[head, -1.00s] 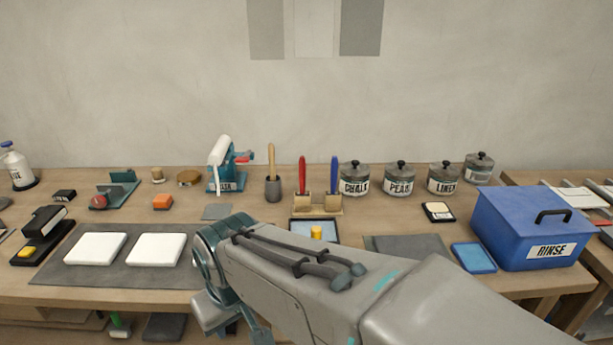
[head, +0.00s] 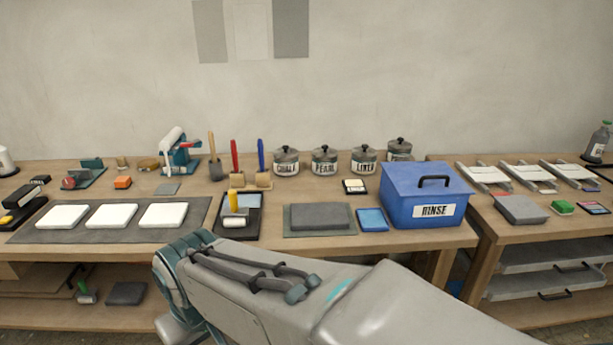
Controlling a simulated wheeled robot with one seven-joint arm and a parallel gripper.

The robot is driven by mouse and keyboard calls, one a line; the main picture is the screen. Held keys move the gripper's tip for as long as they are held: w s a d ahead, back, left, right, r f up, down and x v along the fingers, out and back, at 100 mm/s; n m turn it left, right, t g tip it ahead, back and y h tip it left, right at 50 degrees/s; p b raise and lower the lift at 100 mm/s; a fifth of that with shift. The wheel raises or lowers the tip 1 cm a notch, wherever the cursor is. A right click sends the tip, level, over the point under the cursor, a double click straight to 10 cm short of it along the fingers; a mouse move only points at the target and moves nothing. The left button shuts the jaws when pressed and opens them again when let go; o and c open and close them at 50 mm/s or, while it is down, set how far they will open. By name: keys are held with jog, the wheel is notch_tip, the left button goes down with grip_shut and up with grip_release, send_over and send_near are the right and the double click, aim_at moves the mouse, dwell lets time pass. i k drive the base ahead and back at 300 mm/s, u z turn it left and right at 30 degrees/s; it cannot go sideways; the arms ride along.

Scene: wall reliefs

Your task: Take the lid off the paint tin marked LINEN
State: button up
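The paint tin marked LINEN (head: 364,163) stands upright at the back of the workbench, third in a row of similar grey tins. Its dark lid with a round black knob (head: 365,149) is on it. The PEARL tin (head: 324,163) is to its left and the CHALK tin (head: 287,163) is further left. A further tin (head: 399,149) stands to its right, with its label mostly hidden behind the blue box. My arm crosses the lower part of the view, well in front of the tins. My gripper does not show.
A blue lidded box marked RINSE (head: 428,196) stands front right of the LINEN tin. A small black-and-white pad (head: 355,186) lies before the tin. A grey slab (head: 319,217), a blue pad (head: 372,219) and a roller tray (head: 222,222) lie nearer. A second bench (head: 543,232) adjoins on the right.

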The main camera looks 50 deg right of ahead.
aim_at(364, 151)
jog(key=k, duration=0.5)
jog(key=z, duration=1.35)
jog(key=i, duration=0.5)
jog(key=z, duration=0.1)
